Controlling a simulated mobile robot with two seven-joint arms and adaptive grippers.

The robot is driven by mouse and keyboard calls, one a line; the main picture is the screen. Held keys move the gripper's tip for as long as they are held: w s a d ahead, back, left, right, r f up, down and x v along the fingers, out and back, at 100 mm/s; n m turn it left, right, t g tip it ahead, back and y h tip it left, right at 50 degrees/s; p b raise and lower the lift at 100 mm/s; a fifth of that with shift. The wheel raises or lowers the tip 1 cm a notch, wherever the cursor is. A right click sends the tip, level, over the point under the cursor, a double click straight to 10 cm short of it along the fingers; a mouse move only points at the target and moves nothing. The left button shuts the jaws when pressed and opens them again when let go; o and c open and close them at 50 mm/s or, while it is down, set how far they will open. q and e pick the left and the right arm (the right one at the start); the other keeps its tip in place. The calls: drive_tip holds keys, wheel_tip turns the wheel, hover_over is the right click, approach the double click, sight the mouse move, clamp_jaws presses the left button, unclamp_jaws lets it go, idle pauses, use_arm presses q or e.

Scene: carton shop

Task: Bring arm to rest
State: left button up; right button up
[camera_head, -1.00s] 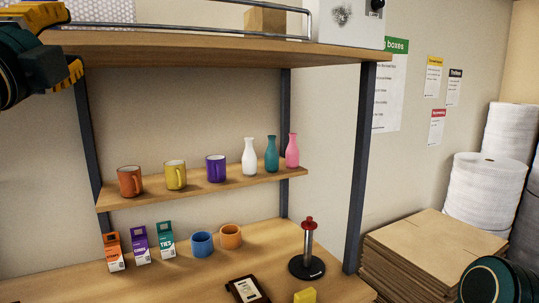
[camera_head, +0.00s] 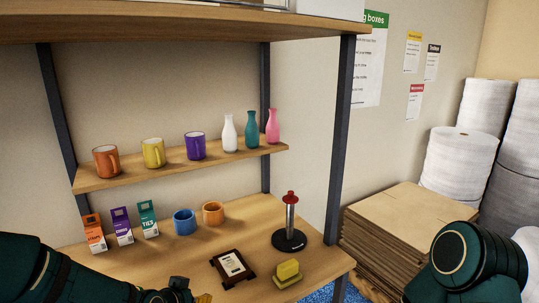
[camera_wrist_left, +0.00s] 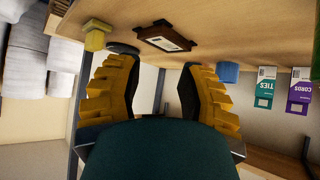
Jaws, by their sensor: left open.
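My left arm (camera_head: 70,275) crosses the lower left of the head view. Its gripper (camera_head: 190,296) is low at the bottom edge, mostly cut off, in front of the workbench. In the left wrist view the gripper (camera_wrist_left: 160,88) has its two yellow-padded fingers spread wide, with nothing between them. That view is upside down, with the bench top (camera_wrist_left: 225,30) along its upper part. My right arm (camera_head: 470,262) shows as a dark green link at the lower right; its gripper is out of the picture.
The workbench (camera_head: 185,262) carries three small cartons (camera_head: 123,227), a blue mug (camera_head: 184,222), an orange mug (camera_head: 213,213), a red-topped post (camera_head: 291,215), a dark plaque (camera_head: 232,268) and a yellow block (camera_head: 288,272). Mugs and bottles stand on the shelf (camera_head: 180,170). Flat cardboard (camera_head: 410,215) is stacked right.

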use_arm(q)
drive_tip(key=s+d+f+n+g, duration=0.2)
drive_tip(key=s+d+f+g, duration=0.1)
drive_tip(key=s+f, duration=0.6)
drive_tip(key=s+d+f+n+g, duration=0.3)
drive_tip(key=s+d+f+g, duration=0.1)
drive_tip(key=s+f, duration=0.5)
wheel_tip(320, 180, down, 2)
drive_tip(key=shift+s+d+f+h, duration=0.1)
drive_tip(key=shift+s+d+h, duration=0.25)
drive_tip(key=shift+d, duration=0.4)
